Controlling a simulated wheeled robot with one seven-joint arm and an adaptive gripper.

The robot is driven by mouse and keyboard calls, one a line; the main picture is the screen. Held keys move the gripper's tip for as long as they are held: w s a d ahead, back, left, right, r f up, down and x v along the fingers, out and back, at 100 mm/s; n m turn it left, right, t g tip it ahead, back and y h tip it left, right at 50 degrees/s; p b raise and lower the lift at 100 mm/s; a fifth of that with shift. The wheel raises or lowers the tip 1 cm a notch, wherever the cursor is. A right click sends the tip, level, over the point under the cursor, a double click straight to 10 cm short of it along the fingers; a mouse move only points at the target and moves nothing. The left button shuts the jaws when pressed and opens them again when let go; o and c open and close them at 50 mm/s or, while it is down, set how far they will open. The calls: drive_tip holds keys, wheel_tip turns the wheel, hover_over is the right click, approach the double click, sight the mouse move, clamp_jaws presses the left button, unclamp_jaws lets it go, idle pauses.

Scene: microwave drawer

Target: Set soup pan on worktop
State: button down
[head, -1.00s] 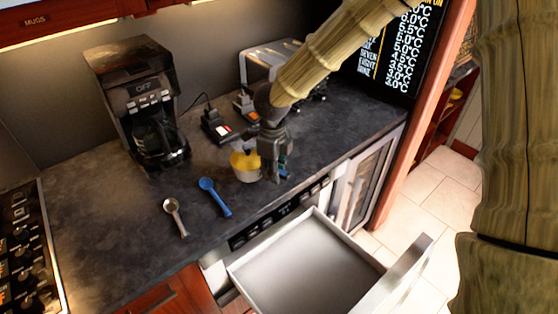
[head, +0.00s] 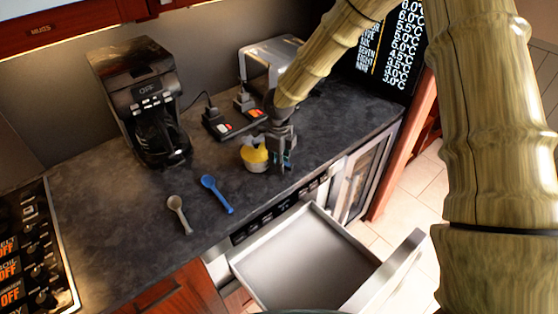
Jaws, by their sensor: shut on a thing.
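The soup pan (head: 254,157) is a small pale pot with yellow contents. It is at the worktop (head: 110,225), right of the blue spoon. My gripper (head: 282,163) points down at the pan's right side and is shut on the pan. The fingers hide the pan's right edge and any handle there. I cannot tell whether the pan's base touches the worktop or hangs just above it.
The microwave drawer (head: 305,258) is pulled out and empty below the worktop edge. A blue spoon (head: 216,194) and a grey spoon (head: 179,213) lie left of the pan. A coffee maker (head: 147,105), a black device (head: 222,122) and a toaster (head: 268,65) stand behind.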

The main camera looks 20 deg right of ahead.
drive_tip(key=shift+f, duration=0.1)
drive_tip(key=c, duration=1.3)
unclamp_jaws()
drive_tip(key=shift+c, duration=0.2)
wheel_tip(320, 180, up, 12)
drive_tip(key=b, duration=0.3)
